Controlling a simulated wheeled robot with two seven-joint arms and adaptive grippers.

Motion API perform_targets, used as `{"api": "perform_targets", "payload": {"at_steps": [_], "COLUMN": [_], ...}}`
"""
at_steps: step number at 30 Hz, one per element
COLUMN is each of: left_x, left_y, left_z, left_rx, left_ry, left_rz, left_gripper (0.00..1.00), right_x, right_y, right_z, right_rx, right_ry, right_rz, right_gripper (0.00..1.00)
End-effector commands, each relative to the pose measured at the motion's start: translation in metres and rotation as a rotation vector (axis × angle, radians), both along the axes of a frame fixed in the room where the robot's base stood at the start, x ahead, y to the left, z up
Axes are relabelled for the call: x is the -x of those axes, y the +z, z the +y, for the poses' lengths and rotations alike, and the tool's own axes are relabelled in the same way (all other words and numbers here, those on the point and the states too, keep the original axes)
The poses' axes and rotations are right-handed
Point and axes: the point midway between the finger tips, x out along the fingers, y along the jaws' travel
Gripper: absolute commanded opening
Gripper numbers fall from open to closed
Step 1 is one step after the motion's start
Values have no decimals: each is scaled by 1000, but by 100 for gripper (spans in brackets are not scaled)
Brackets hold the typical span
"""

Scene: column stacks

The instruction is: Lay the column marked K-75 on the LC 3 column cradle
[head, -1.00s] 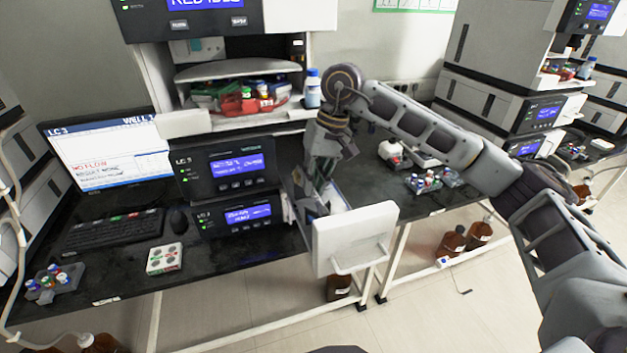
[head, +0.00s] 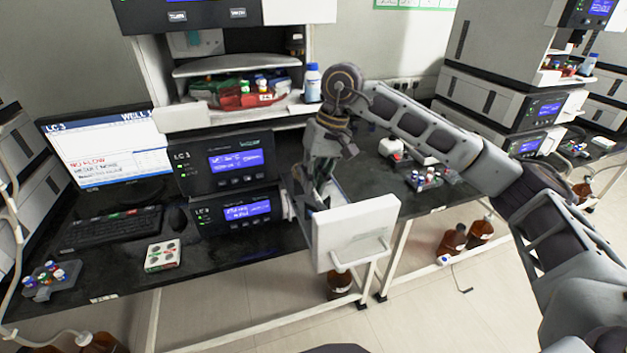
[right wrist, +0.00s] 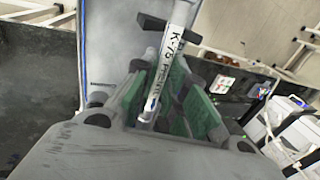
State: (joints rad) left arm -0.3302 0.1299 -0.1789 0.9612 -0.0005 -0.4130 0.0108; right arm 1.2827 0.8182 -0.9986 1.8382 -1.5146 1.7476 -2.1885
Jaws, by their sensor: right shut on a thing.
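The column marked K-75 (right wrist: 172,70) is a thin white tube with a black-lettered label in the right wrist view. My right gripper (right wrist: 160,84) is shut on it between its green-padded fingers. A dark bracket (right wrist: 215,60) shows beside the column, with another dark piece on its other side; I cannot tell whether they touch it. In the head view my right gripper (head: 320,188) is beside the LC 3 stack (head: 240,178), behind a white open drawer or door panel (head: 352,235). The column and cradle cannot be made out there. My left gripper is out of view.
An LC 3 monitor (head: 105,150), keyboard (head: 110,228) and mouse stand left of the stack. A vial rack (head: 50,278) and a small white box (head: 162,256) lie on the black bench. Brown bottles (head: 465,238) stand on the floor below.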

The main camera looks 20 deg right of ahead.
Motion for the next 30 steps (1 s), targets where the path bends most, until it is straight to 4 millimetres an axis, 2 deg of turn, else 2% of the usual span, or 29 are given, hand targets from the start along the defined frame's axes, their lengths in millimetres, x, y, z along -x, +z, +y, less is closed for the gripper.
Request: {"api": "perform_targets", "payload": {"at_steps": [5,6,11,23,30], "left_x": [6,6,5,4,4], "left_y": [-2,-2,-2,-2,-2], "left_z": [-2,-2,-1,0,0], "left_rx": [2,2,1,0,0], "left_ry": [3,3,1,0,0], "left_rz": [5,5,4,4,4], "left_gripper": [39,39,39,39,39], "right_x": [1,1,1,0,0], "right_y": [-5,-5,-3,0,16], "right_z": [0,0,0,-1,-5], "right_rx": [4,4,3,2,1], "right_ry": [-3,-3,-2,-1,-2], "right_rz": [9,9,7,3,3], "right_gripper": [0,19,39,39,39]}}
